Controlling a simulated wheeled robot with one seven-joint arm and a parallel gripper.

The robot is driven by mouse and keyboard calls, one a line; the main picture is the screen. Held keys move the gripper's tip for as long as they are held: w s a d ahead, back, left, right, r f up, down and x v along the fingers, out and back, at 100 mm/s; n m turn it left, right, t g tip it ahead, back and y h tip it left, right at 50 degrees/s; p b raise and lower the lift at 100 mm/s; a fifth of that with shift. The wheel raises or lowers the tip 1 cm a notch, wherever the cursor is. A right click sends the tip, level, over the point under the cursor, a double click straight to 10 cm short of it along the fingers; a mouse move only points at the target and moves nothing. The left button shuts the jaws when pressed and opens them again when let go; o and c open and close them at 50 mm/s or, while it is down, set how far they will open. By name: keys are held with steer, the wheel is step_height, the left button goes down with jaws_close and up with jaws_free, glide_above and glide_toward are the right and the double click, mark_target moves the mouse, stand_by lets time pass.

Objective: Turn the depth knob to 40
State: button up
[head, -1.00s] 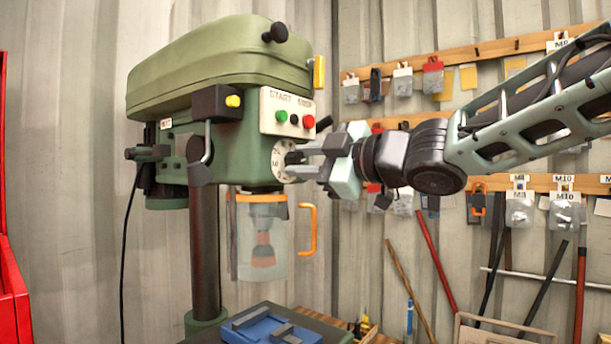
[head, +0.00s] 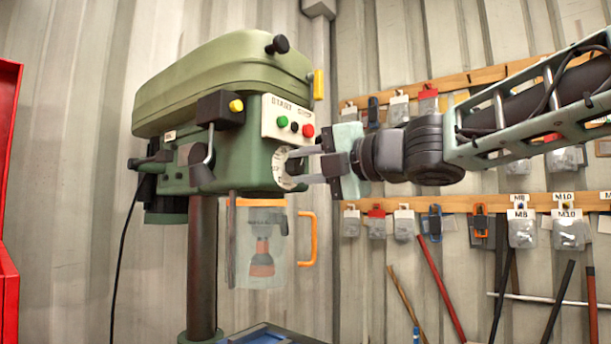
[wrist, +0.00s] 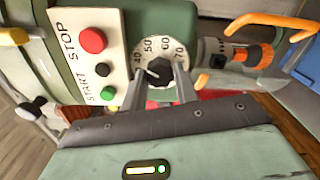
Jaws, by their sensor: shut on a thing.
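The depth knob (wrist: 160,70) is black with a white pointer mark, set in a white dial (wrist: 165,45) numbered 40, 50, 60 and 70 in the wrist view. The pointer lies on the 40 side of the knob, near that number; the exact reading is too small to tell. The dial (head: 277,167) also shows on the green drill press (head: 225,90) in the head view. My gripper (wrist: 165,74) is shut on the knob, one finger at each side. The fingers (head: 289,168) partly cover the dial in the head view, and the dial's lower part is hidden in the wrist view.
A START/STOP panel (head: 287,120) with green, black and red buttons sits just above the dial. A clear guard (head: 262,250) with an orange handle (head: 309,236) hangs below it. Hanging packets line a rail (head: 465,203) at right.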

steer(key=shift+f+n+b, duration=0.1)
steer(key=shift+n+b, duration=0.25)
steer(key=shift+n, duration=0.45)
steer(key=o, duration=1)
steer(key=shift+c, duration=0.2)
